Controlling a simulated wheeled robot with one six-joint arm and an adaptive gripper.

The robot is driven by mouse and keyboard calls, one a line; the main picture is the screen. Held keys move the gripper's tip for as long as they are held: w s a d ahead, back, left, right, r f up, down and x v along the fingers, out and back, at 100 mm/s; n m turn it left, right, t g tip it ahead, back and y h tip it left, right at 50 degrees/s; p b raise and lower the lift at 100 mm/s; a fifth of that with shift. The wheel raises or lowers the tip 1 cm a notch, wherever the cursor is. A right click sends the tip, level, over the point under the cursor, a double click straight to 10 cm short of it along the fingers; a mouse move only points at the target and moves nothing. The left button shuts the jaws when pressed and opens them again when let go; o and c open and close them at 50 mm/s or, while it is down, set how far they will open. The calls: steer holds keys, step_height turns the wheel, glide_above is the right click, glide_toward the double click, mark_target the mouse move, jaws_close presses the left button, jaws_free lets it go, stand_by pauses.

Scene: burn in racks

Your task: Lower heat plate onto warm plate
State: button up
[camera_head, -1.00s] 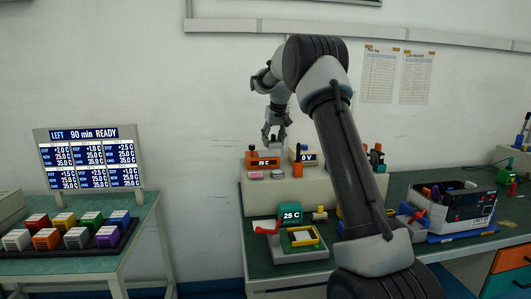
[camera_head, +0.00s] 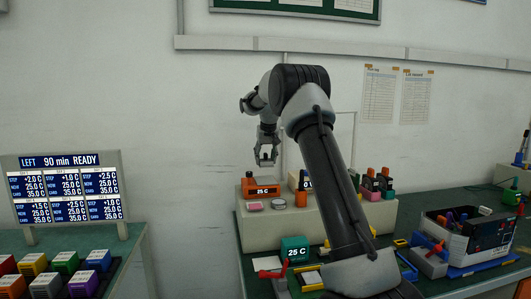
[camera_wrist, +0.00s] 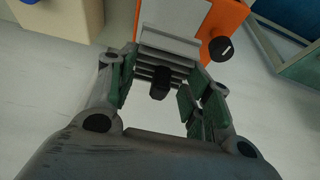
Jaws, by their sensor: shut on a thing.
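My gripper (camera_head: 266,158) is above the orange unit (camera_head: 262,187), whose display reads 25 C. In the wrist view my gripper (camera_wrist: 158,95) has its fingers on either side of a grey ribbed block with a black knob, which I take as the heat plate (camera_wrist: 150,57). In the head view it is too small to make out clearly. The orange unit also shows in the wrist view (camera_wrist: 228,18), with a black dial. A pale flat surface (camera_wrist: 178,16) beside its orange housing, probably the warm plate, lies beyond the block. The gap between block and plate cannot be judged.
The orange unit stands on a cream raised bench (camera_head: 262,228). A teal 25 C unit (camera_head: 295,249) stands lower down.

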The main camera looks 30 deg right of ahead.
steer(key=shift+f, duration=2.55)
steer(key=shift+f, duration=0.5)
steer(key=o, duration=1.2)
steer(key=v, duration=1.2)
